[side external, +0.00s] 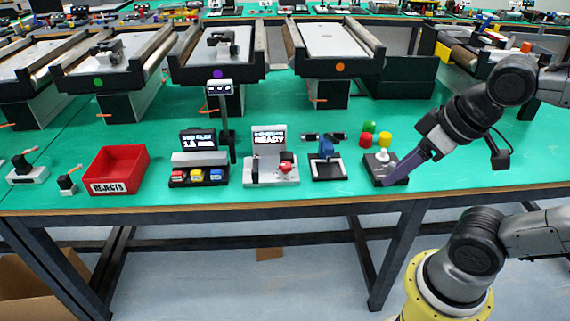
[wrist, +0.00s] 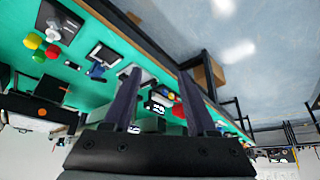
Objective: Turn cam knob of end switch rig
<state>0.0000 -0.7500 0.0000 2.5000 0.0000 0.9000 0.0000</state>
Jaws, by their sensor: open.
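A grey-white unit (side external: 257,176) with a black screen reading READY stands near the table's front edge in the side view. A red knob (side external: 285,168) sits at its right; I take this for the end switch rig and its cam knob, though no label confirms it. In the wrist view a lit screen (wrist: 158,101) shows between my fingers, farther off. My gripper (side external: 389,181) is right of this unit, its fingers beside or over a black base with a white-topped stick (side external: 382,156). In the wrist view my gripper (wrist: 158,70) has its fingers apart with nothing between them.
A blue device (side external: 326,150) stands between the READY unit and my gripper. Farther left are a button panel (side external: 198,159) and a red REJECTS bin (side external: 118,168). Mini conveyors line the back; green table lies between.

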